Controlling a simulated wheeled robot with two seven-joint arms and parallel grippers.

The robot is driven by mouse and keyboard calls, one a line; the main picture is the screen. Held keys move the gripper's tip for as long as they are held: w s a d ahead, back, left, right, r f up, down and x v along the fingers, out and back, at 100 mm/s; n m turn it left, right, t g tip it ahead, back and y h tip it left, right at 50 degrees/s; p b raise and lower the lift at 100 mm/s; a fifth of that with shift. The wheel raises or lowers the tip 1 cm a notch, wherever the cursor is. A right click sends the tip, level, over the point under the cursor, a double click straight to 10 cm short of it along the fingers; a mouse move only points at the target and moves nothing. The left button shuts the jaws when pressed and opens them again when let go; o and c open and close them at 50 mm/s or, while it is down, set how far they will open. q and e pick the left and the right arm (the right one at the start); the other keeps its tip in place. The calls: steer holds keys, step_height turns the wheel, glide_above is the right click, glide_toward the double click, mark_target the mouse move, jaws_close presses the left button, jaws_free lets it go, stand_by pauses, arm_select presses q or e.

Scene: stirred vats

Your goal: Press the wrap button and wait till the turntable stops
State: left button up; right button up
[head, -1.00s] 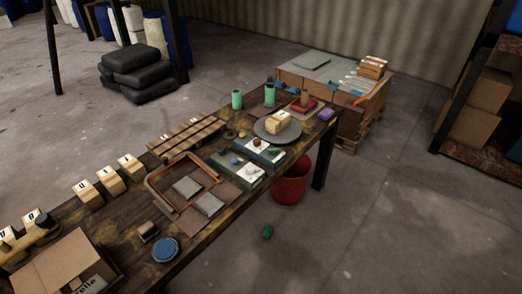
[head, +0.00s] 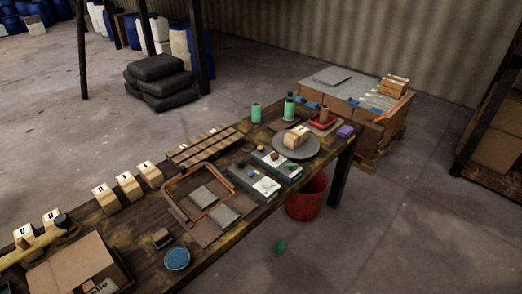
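The turntable (head: 312,149) is a round grey disc near the far end of the long wooden table. A pale wooden block or small box (head: 296,137) sits on it. Two small panels with knobs or buttons lie just in front of it. The nearer panel (head: 266,186) bears dark, blue and white pieces; the farther panel (head: 284,171) bears a dark red and a green one. I cannot tell which is the wrap button, as labels are too small to read. Neither of my grippers is in view.
A red bin (head: 306,200) stands beneath the far end.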

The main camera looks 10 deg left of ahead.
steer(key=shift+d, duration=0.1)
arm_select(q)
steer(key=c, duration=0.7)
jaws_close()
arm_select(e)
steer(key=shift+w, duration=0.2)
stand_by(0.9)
